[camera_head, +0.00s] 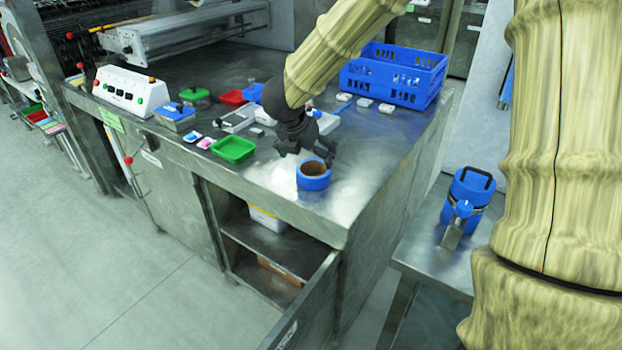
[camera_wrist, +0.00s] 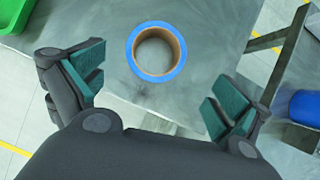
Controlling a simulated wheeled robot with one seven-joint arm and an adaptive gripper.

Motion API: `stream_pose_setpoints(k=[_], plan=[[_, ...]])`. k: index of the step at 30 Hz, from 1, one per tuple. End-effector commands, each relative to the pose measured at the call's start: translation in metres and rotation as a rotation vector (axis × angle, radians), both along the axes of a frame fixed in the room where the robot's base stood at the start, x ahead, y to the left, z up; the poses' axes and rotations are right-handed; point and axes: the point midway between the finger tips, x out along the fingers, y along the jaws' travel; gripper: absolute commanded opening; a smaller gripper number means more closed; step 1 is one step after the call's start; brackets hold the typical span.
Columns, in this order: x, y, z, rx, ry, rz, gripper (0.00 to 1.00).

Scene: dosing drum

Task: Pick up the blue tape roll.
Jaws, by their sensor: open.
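The blue tape roll (camera_head: 313,176) lies flat on the metal table near its front right corner. It has a brown cardboard core, and in the wrist view the roll (camera_wrist: 178,67) shows as a whole ring ahead of my fingers. My gripper (camera_head: 307,150) is just behind and above the roll in the head view. In the wrist view my gripper (camera_wrist: 150,92) is open, with one green-padded finger to the left and one to the right of the roll. Nothing is between the fingers' pads, and I cannot tell the exact height above the table.
A green tray (camera_head: 233,150) lies left of the roll. A blue crate (camera_head: 393,75) stands at the back right with small white items before it. The table's front edge is close to the roll. A blue container (camera_head: 470,190) stands on a lower side table.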

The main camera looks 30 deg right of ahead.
Motion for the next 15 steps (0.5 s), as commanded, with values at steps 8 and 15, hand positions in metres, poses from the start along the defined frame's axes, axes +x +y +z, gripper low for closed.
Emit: stream_pose_setpoints(k=[8, 15], plan=[[0.008, -0.007, -0.022, -0.001, 0.002, 0.004, 1.0], [0.016, -0.019, -0.047, 0.0, 0.002, 0.003, 1.0]])
